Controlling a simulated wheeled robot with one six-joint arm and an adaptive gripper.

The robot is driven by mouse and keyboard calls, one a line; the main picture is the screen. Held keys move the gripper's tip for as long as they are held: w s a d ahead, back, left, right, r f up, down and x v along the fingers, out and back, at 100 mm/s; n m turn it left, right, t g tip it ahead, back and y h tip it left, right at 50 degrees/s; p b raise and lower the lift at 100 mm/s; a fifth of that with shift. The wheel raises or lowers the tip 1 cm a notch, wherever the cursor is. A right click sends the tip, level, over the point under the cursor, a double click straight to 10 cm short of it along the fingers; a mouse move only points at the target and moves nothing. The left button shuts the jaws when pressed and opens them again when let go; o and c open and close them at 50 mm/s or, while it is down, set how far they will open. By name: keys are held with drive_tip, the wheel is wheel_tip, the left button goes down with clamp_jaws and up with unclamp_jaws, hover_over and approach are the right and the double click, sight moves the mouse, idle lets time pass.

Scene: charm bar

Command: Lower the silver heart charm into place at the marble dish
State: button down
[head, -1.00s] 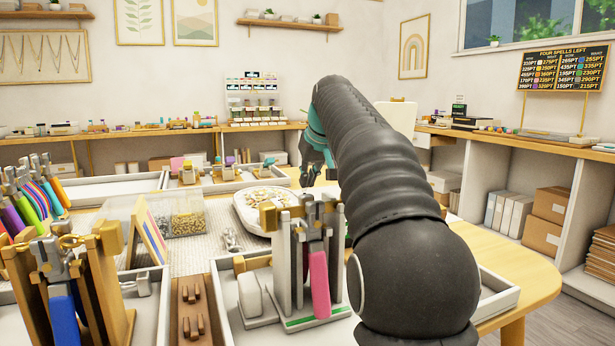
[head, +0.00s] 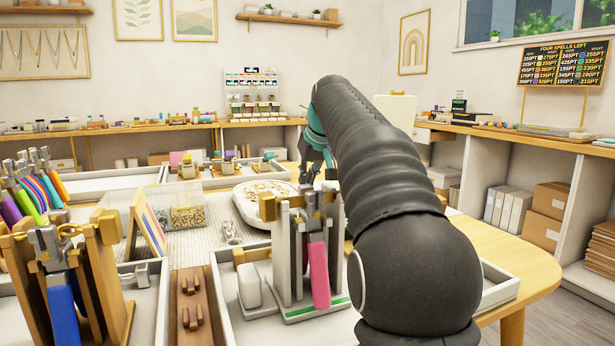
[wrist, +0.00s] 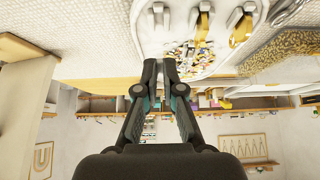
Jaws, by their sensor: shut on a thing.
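The marble dish (head: 240,205) is a pale shallow dish holding many small gold and silver charms. It stands on the table left of my arm in the head view. In the wrist view the dish (wrist: 143,38) is at the top centre. My gripper (wrist: 165,62) has its dark fingertips together near the dish's rim. In the head view my gripper (head: 317,170) is small and partly hidden by my arm, just right of the dish. The silver heart charm in the fingertips is too small to make out. I cannot tell the gap between fingertips and dish.
A clear box of gold beads (head: 187,217) stands left of the dish. Nearer me, a grey stand with a pink-handled tool (head: 318,275) and a wooden stand with a blue-handled tool (head: 62,300) rise above the trays. Table edge is at the right.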

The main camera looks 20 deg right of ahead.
drive_tip(key=shift+f, duration=0.1)
drive_tip(key=shift+f+b, duration=0.45)
drive_tip(key=shift+f, duration=0.2)
drive_tip(key=shift+f, duration=1.45)
idle(3.2)
drive_tip(key=c, duration=1.2)
unclamp_jaws()
drive_tip(key=shift+p+v, duration=1.2)
drive_tip(key=shift+v, duration=1.8)
